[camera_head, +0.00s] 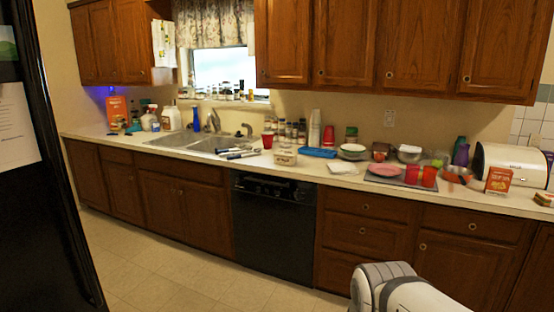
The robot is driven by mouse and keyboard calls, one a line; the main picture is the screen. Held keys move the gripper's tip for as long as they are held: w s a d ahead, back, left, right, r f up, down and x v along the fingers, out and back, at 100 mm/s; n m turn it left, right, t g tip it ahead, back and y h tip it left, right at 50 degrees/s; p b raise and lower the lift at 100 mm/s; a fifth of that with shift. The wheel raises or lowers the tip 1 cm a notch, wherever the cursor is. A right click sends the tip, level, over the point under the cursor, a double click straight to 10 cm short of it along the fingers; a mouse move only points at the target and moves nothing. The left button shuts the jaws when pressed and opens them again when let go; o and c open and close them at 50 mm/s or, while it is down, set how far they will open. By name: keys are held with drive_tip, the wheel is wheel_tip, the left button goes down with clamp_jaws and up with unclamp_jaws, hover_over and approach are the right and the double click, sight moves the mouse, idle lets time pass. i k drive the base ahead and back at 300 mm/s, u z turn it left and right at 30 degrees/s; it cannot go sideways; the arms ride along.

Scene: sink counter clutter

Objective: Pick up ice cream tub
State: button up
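A small pale tub with a light lid (284,156) stands near the front edge of the counter, just right of the sink and above the black dishwasher. It looks like the ice cream tub, but its label is too small to read. A white and grey part of my own arm shows at the bottom right, well in front of the cabinets and far from the tub. My gripper's fingers are not in view.
Next to the tub are a red cup (267,139), dark-handled utensils (240,153) and a blue tray (317,152). Jars stand behind. Plates, cups and boxes crowd the counter's right. The tiled floor (190,265) before the cabinets is clear. A black fridge (45,190) stands left.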

sight(285, 157)
drive_tip(key=u, duration=0.05)
drive_tip(key=i, duration=2.85)
drive_tip(key=u, duration=1.3)
drive_tip(key=i, duration=1.75)
drive_tip(key=z, duration=1.3)
